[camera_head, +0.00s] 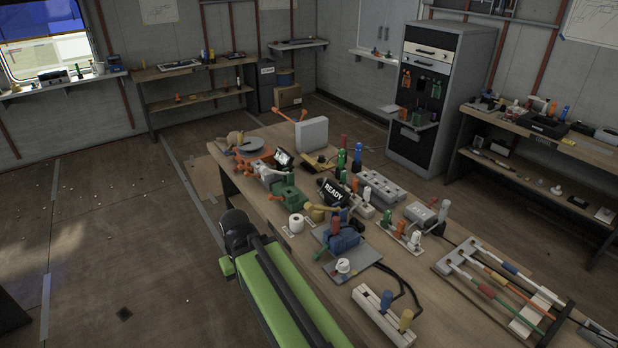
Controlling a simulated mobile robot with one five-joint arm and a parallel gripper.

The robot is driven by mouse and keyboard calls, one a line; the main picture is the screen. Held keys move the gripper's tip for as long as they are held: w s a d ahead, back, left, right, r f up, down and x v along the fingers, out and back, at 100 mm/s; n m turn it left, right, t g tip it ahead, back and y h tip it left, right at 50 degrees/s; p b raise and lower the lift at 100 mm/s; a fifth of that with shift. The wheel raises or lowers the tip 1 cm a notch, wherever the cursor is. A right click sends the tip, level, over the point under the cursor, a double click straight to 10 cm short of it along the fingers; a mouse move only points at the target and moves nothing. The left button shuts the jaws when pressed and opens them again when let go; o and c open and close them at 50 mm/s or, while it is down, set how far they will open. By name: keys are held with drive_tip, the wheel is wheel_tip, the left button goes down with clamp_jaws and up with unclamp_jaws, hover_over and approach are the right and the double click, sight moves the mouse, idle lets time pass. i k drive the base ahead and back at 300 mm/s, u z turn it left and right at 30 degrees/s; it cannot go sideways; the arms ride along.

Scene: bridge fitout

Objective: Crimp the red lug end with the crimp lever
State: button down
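A rack (455,258) at the right of the bench holds several cables with coloured sleeves. One carries a red sleeve (486,290); I cannot tell whether it is the red lug end. A blue press-like device (343,240) stands on a grey plate (365,262) at the bench's middle, with a red-gripped handle (335,224) standing up. It may hold the crimp lever, but I cannot tell for sure. A green rod (321,253) lies at its left side. My green and black arm (285,298) reaches up from the bottom edge, left of the bench; no gripper fingers show.
Black cables (405,290) run right of the plate. Floor (110,220) left of the bench is mostly clear.

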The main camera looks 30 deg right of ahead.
sight(308, 206)
drive_tip(key=i, duration=0.85)
drive_tip(key=u, duration=0.2)
